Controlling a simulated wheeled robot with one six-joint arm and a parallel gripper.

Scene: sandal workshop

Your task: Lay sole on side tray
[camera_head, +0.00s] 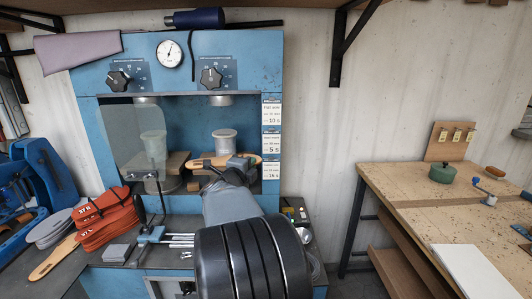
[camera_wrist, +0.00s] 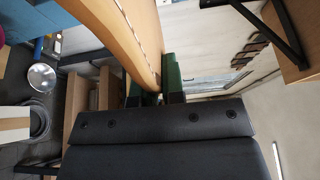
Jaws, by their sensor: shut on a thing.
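My gripper (camera_head: 238,164) is shut on a tan sole (camera_head: 207,162) in front of the blue press. The sole lies roughly level across the picture and sticks out on both sides of the jaws. In the wrist view the sole (camera_wrist: 120,32) stands between the two green fingers, which touch it near their tips. I cannot tell for certain which surface is the side tray.
The blue press (camera_head: 235,65) stands close ahead, with a clear guard (camera_head: 135,135) on its left opening. Grey discs (camera_head: 50,230) and a grey block (camera_head: 116,252) crowd the lower left. A wooden workbench (camera_head: 400,185) stands at the right, with open floor between.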

